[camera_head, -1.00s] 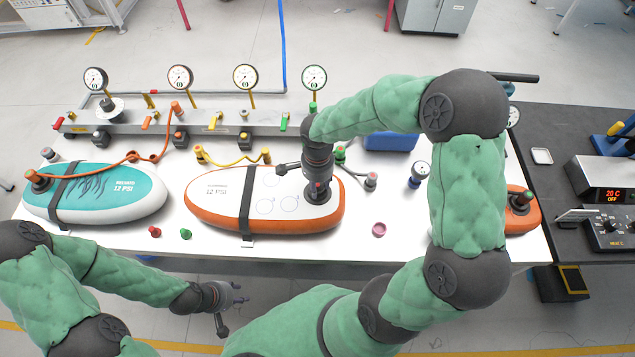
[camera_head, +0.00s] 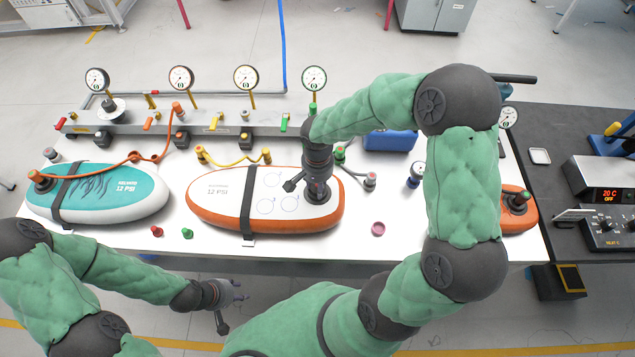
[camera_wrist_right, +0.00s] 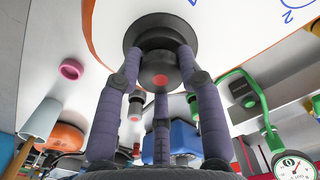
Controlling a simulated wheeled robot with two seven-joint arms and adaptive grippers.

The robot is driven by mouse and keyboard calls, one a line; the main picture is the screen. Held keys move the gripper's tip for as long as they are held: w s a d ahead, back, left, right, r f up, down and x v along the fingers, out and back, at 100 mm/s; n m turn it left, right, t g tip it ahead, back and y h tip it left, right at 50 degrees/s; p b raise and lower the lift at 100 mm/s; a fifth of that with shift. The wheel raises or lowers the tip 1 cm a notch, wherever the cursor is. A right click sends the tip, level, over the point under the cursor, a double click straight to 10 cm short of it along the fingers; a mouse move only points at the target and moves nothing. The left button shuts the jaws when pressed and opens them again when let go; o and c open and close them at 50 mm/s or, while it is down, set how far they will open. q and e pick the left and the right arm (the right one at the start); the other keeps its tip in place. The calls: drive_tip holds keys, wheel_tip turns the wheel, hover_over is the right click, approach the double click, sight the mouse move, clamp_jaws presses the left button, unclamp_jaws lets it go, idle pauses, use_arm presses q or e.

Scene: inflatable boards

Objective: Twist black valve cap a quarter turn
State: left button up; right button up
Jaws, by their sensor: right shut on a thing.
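The black valve cap (camera_wrist_right: 159,68) shows in the right wrist view, round with a red centre, on the white top of the orange-edged board (camera_head: 240,186). My right gripper (camera_wrist_right: 158,62) has its purple-grey fingers shut around the cap. In the head view my right gripper (camera_head: 318,190) points down onto the right end of that board, and the cap is largely hidden under it. My left gripper (camera_head: 238,292) hangs empty in front of the table's front edge, away from the boards, its fingers apart.
A teal board (camera_head: 115,208) lies strapped at the left, and an orange board (camera_head: 518,212) is partly behind my right arm. Loose red (camera_head: 157,231) and green (camera_head: 187,233) caps and a pink ring (camera_head: 378,229) lie near the front. Gauges and a manifold (camera_head: 215,124) line the back.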

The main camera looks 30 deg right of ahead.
drive_tip(key=shift+r, duration=0.1)
idle(0.3)
drive_tip(key=shift+r+p, duration=1)
drive_tip(key=shift+r, duration=0.65)
drive_tip(key=shift+r+p, duration=1.25)
drive_tip(key=shift+r, duration=0.8)
